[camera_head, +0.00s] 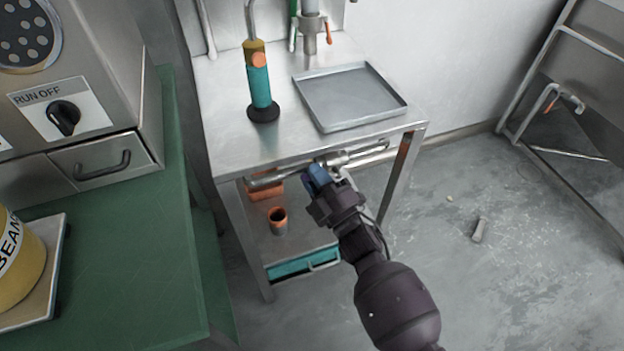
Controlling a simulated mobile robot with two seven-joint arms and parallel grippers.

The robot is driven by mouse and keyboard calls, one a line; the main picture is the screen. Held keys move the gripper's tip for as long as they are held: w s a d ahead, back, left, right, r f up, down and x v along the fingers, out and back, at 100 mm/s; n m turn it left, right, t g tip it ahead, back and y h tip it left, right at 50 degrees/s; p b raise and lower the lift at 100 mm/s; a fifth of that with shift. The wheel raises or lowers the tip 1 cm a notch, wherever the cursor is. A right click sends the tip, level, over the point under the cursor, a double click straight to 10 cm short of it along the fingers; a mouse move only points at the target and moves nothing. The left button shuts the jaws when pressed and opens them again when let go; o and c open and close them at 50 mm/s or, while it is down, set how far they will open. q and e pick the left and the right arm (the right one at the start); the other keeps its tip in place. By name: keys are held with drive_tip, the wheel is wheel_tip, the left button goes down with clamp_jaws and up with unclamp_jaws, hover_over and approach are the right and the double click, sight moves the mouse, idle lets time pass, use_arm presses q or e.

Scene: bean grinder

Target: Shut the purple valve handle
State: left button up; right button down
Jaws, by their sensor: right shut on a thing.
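My right gripper (318,185) reaches up from the bottom right to the front edge of the metal table. It is shut on the purple valve handle (317,175), which shows as a small blue-purple patch at the fingertips and is mostly hidden by them. The handle is at a metal pipe with a valve (345,158) that runs along the table front, just below the top. How far the handle is turned cannot be told. My left gripper is not in view.
The metal table (225,135) carries a grey tray (350,95) and a teal-handled tool (260,85). Its lower shelf holds a small cup (277,220). A green counter (130,240) with a machine stands at left. The floor (500,270) at right is mostly clear.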

drive_tip(key=shift+d+r+m+t, duration=0.2)
drive_tip(key=shift+r+m+t, duration=0.2)
drive_tip(key=shift+m, duration=0.6)
drive_tip(key=c, duration=1.1)
unclamp_jaws()
drive_tip(key=v, duration=1)
drive_tip(key=shift+s+d+p, duration=0.15)
drive_tip(key=shift+s+p, duration=0.2)
drive_tip(key=shift+p, duration=0.1)
drive_tip(key=shift+f, duration=0.1)
